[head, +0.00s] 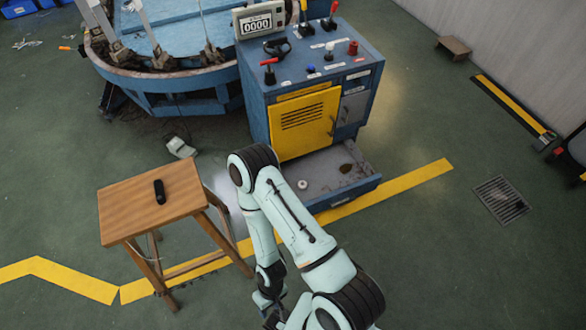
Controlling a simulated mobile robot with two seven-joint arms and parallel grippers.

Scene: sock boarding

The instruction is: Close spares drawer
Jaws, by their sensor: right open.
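The spares drawer (345,197) is a blue-grey drawer at the foot of the blue control cabinet (356,84). It stands pulled out, and its grey inside shows. My right gripper (270,314) is low at the bottom edge of the view, open, apart from the drawer and partly cut off. My left gripper is not in view.
A wooden stool (130,211) with a dark object (159,191) on it stands left of my arm. A yellow cabinet door (303,122) is above the drawer. A floor grate (501,199) lies at right. The floor in front of the drawer's right side is clear.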

